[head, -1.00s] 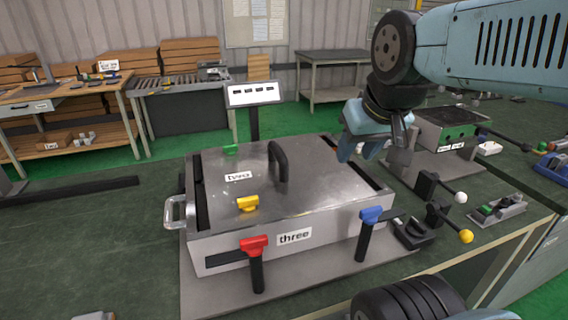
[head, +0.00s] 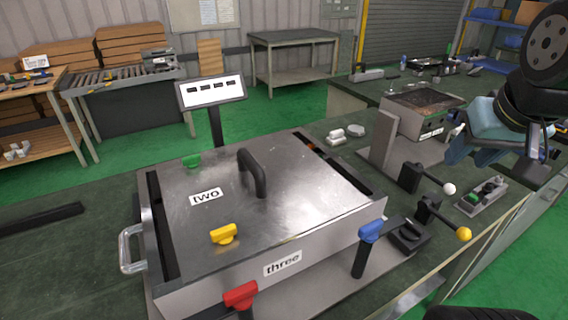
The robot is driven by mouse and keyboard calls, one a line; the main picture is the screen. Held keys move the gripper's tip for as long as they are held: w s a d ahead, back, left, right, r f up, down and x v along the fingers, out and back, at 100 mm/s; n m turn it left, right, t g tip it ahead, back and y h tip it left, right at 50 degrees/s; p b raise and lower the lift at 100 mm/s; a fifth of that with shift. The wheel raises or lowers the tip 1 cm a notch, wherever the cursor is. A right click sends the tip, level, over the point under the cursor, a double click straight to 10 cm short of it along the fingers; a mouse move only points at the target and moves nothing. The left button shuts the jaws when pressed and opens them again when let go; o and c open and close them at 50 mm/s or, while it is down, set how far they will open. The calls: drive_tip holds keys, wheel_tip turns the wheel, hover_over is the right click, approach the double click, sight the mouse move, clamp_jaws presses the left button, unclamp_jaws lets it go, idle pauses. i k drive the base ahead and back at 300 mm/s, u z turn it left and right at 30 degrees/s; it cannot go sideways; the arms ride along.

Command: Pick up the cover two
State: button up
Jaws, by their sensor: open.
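The cover two (head: 290,205) is a flat grey metal lid labelled "two", with a black arched handle (head: 255,172) standing up on its top. It lies on the metal box labelled "three" (head: 283,263) on the dark green bench.
Red (head: 240,296) and blue (head: 371,232) T-handles stand at the box's front. A display (head: 211,93) stands behind it. Levers with white (head: 449,188) and yellow (head: 464,234) balls are to the right, near a metal unit (head: 425,112).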

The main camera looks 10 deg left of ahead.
sight(275, 189)
drive_tip(key=z, duration=0.85)
drive_tip(key=k, duration=2.1)
drive_tip(key=u, duration=1.45)
drive_tip(key=i, duration=1)
drive_tip(key=z, duration=0.05)
